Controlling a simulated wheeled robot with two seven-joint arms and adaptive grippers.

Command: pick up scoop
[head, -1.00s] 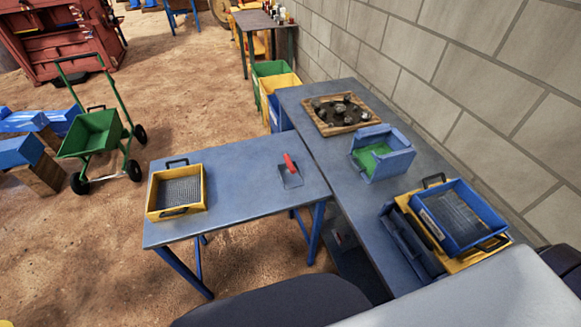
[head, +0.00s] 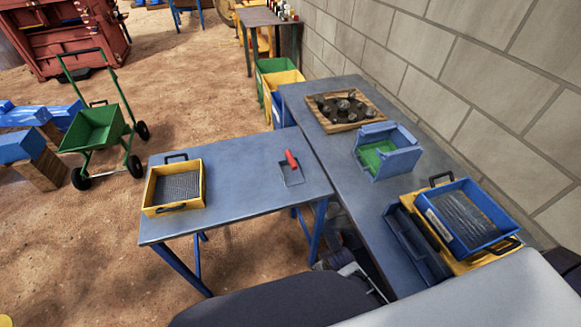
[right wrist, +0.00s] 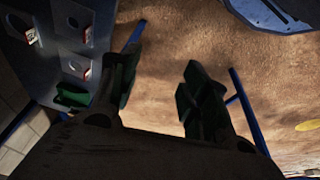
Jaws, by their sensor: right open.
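The scoop (head: 291,170) has a red handle and a grey metal pan. It lies on the blue-grey table (head: 238,190), near its right end. My right gripper shows in the right wrist view (right wrist: 160,88), with its two dark fingers spread apart and nothing between them. Sandy ground shows beyond the fingers, and the scoop is not visible there. In the head view, part of my right arm (head: 347,268) shows low beside the table's right legs, apart from the scoop. My left gripper is not in view.
A yellow sieve tray (head: 162,208) sits on the table's left part. The side bench (head: 330,165) along the wall holds a wooden tray of rocks (head: 370,122), a blue box (head: 401,157) and stacked blue and yellow trays (head: 432,216). The table between yellow tray and scoop is clear.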

